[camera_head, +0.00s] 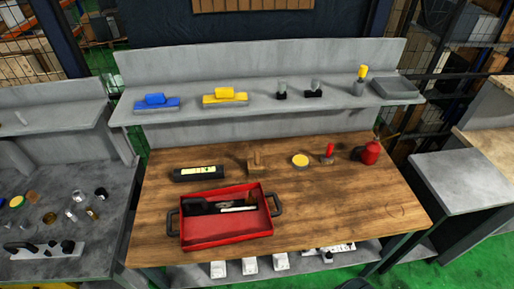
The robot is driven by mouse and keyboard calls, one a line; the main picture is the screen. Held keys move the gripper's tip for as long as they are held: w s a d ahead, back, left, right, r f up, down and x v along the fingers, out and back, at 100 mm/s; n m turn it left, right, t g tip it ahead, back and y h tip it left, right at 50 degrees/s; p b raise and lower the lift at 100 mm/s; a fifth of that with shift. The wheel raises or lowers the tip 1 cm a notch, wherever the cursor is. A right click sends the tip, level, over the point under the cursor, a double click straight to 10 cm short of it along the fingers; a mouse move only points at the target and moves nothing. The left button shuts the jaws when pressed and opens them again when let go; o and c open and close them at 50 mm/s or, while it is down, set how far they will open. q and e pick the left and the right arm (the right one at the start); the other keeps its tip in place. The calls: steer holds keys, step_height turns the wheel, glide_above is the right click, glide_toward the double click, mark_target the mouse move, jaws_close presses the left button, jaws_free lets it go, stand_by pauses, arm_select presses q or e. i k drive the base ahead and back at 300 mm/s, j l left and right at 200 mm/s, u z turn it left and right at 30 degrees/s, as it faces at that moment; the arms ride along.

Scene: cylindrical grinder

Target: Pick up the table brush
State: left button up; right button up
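I cannot tell for certain which thing is the table brush. A blue-topped block (156,102) and a yellow-topped block (225,97), both brush-like, lie on the grey upper shelf. A red tray (226,240) with dark side handles stands on the wooden table (335,215). In it lies a long black item (200,207) beside a white, dark-ended item (238,209); details are too small to read. A small wooden item (257,163) stands on the table behind the tray. Neither of my grippers is in view.
A black level-like box (198,173), a yellow round tin (300,160), a red-handled tool (328,152) and a red oil can (370,152) stand along the table's back. The grey shelf (345,99) overhangs it. The table's front right is clear.

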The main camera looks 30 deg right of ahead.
mark_target(259, 165)
steer(key=z, duration=1.05)
